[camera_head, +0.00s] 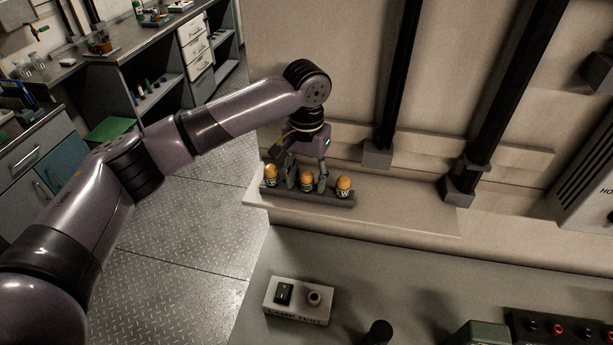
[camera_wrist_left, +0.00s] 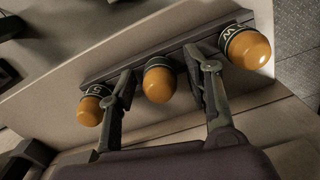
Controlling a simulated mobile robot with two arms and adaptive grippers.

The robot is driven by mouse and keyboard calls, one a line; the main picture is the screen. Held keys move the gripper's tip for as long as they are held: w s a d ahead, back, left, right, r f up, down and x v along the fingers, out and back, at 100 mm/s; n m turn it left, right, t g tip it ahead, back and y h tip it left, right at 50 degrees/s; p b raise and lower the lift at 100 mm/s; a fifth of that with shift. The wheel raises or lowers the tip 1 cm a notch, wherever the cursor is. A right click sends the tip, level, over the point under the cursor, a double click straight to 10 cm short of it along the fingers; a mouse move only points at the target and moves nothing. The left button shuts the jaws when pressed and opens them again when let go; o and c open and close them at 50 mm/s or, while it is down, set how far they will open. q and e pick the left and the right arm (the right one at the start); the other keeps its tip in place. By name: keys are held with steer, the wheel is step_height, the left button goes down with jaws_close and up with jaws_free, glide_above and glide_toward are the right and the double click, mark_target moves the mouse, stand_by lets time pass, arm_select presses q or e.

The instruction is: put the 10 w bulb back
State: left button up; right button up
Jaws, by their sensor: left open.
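Three bulbs with amber domes and dark lettered collars stand in a row in a dark rack (camera_head: 345,201) on a pale shelf. They are the left bulb (camera_head: 271,175), the middle bulb (camera_head: 306,179) and the right bulb (camera_head: 343,186). Their lettering is only partly legible, so I cannot tell which is 10 W. My left gripper (camera_head: 307,182) is open, with one finger on each side of the middle bulb. In the left wrist view, the middle bulb (camera_wrist_left: 159,80) sits between the spread fingers, with gaps beside it. My right gripper is not in view.
A lamp test box (camera_head: 298,301) with a black switch and round socket stands on the grey bench below. The socket looks empty. Dark vertical posts (camera_head: 400,80) rise behind the shelf. A panel with red and black terminals (camera_head: 560,328) is at lower right.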

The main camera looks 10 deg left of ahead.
mark_target(307, 171)
arm_select(q)
steer(key=shift+r, duration=0.2)
steer(key=shift+w+r+b, duration=0.1)
steer(key=shift+r+b, duration=0.25)
steer(key=shift+b, duration=0.05)
step_height(307, 171, up, 10)
steer(key=b, duration=0.3)
steer(key=shift+r, duration=0.6)
